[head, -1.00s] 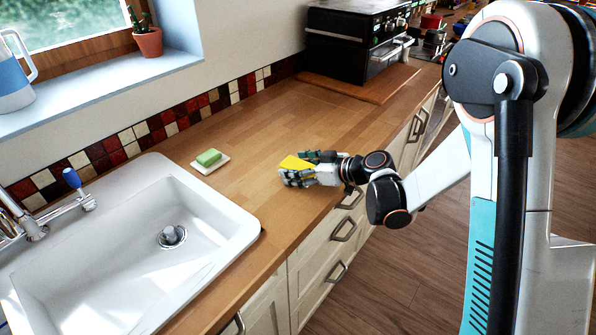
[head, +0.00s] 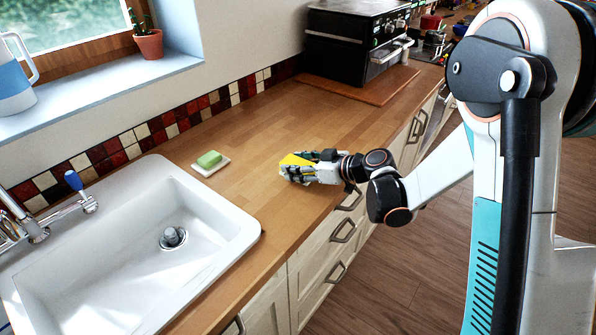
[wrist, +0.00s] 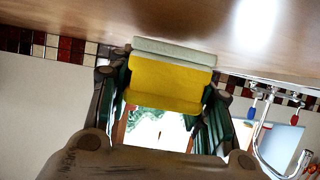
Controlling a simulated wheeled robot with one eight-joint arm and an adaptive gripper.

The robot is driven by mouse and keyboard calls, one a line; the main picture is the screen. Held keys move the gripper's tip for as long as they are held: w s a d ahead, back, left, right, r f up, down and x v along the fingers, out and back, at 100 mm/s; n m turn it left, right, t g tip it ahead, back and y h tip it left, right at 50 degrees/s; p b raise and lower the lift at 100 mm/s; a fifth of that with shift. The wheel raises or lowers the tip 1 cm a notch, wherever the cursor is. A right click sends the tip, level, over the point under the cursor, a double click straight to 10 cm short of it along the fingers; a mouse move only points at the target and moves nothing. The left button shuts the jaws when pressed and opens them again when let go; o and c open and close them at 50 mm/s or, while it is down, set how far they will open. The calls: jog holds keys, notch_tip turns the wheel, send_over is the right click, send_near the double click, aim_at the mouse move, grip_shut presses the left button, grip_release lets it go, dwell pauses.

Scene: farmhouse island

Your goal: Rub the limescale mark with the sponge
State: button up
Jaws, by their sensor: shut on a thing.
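A yellow sponge (head: 296,160) is held in my gripper (head: 302,171), low over the wooden counter near its front edge. In the wrist view the sponge (wrist: 165,82) sits between the two fingers, with its pale grey-green pad side facing the counter. The pad side is at or very close to the wood; I cannot tell whether it touches. I cannot make out a limescale mark for certain. A bright white patch on the counter in the wrist view may be only a reflection.
A white sink (head: 240,237) with a tap (head: 75,190) is at left. A green soap bar (head: 208,158) lies on a white dish (head: 217,169) behind the sponge. A black oven (head: 350,45) and a wooden board (head: 372,90) stand farther back. The counter between is clear.

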jog(key=shift+r+p, duration=1.05)
jog(key=shift+r, duration=0.8)
